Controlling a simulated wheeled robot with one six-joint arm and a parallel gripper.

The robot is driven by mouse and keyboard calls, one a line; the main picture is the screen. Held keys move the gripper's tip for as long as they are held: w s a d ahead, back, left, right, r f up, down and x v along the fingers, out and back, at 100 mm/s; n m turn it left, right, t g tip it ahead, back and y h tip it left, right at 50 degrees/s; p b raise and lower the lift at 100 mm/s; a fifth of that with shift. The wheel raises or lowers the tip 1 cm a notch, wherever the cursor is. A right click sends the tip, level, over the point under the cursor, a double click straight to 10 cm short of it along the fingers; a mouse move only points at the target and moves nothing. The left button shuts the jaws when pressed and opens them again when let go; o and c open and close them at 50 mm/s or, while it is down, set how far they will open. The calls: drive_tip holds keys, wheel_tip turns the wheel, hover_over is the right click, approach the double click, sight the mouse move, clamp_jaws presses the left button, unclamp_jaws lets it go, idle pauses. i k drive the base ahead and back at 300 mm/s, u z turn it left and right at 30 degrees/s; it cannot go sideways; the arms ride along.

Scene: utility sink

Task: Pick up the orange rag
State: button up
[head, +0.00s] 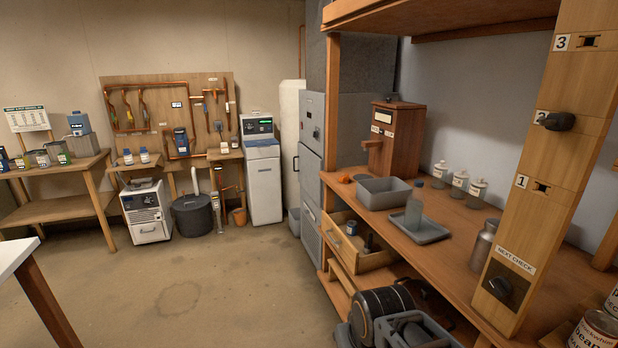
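A small orange thing (343,179) lies at the far left end of the wooden workbench on the right. It is too small to tell for sure whether it is the orange rag. A grey open bin (384,193) stands just to the right of it. No other clear orange cloth shows. My gripper is not in view.
The workbench (440,250) also bears a bottle on a grey tray (432,231), several labelled jars and a wooden dispenser box (396,138). An open drawer (376,259) juts out below. A white tabletop (14,254) edges in at left. The middle floor (200,290) is clear.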

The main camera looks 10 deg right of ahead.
sight(345, 179)
drive_tip(key=u, duration=0.7)
drive_tip(key=i, duration=2.15)
drive_tip(key=z, duration=1.55)
drive_tip(key=i, duration=1.2)
drive_tip(key=z, duration=0.35)
